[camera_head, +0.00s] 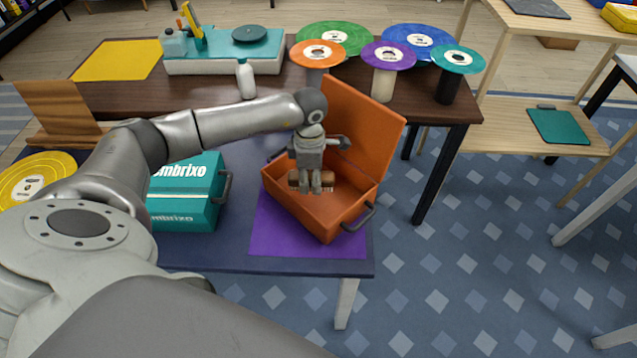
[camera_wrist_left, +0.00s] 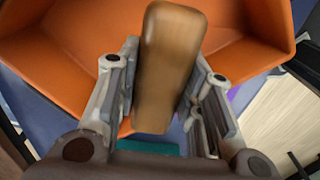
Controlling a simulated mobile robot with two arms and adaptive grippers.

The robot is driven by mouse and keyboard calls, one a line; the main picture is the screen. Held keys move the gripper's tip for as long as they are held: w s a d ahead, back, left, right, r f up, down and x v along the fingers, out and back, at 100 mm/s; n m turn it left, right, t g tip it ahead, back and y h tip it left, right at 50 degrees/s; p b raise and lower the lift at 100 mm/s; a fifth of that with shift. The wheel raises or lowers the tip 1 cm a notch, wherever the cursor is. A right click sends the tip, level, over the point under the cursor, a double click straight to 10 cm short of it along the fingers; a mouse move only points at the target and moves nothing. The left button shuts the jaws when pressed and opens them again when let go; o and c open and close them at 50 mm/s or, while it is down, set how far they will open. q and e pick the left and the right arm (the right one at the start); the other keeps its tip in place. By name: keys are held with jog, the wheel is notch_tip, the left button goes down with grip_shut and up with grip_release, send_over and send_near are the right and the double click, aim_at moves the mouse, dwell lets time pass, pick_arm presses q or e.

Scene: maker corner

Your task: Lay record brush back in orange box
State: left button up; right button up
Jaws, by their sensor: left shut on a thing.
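The orange box (camera_head: 313,218) stands open on a purple mat (camera_head: 274,229), with its lid raised at the back. The record brush (camera_head: 294,180) has a brown wooden body and is in my left gripper (camera_head: 312,190), over the open box. In the left wrist view the brush (camera_wrist_left: 168,70) sits between the two fingers of my left gripper (camera_wrist_left: 165,95), shut on it. Behind it there are the orange walls of the box (camera_wrist_left: 60,60). Whether the brush touches the box floor cannot be told. My right gripper is not in view.
A teal box (camera_head: 186,205) stands just left of the orange box. Behind are a teal record player (camera_head: 225,58), a white bottle (camera_head: 246,79) and several coloured records on stands. A yellow record (camera_head: 35,183) lies at the left. Open floor is at the right.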

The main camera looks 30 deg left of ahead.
pick_arm(q)
jog(key=w+f+b, duration=0.2)
jog(key=f, duration=0.1)
jog(key=shift+w+d+f, duration=0.1)
jog(key=shift+w, duration=0.2)
jog(key=f+b, duration=0.3)
jog(key=shift+w+f, duration=0.3)
jog(key=shift+f, duration=0.1)
jog(key=shift+r, duration=0.1)
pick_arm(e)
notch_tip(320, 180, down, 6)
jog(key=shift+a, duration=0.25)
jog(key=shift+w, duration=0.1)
pick_arm(q)
jog(key=o, duration=1)
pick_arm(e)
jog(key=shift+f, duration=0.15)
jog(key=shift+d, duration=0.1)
